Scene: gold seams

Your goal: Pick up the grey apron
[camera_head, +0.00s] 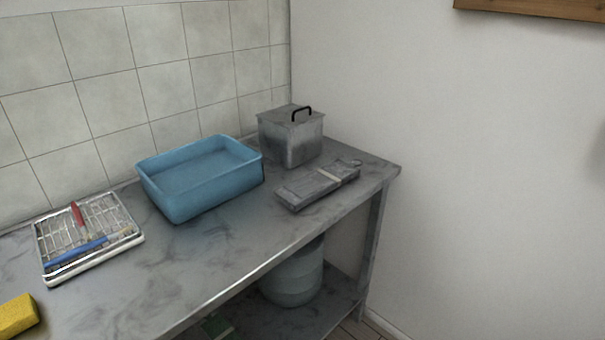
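A flat grey folded bundle (316,187) with a pale band across it lies on the grey worktop (220,262), near its right end. It looks like the folded grey apron. A small loop shows at its upper right end. It lies in front of the grey metal box and to the right of the blue basin, apart from both. Neither of my grippers is in view.
A blue basin (203,205) and a lidded metal box (290,139) with a black handle stand behind the bundle. A white wire rack (88,236) and a yellow sponge (14,316) are at left. A pale round container (293,277) stands on the lower shelf.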

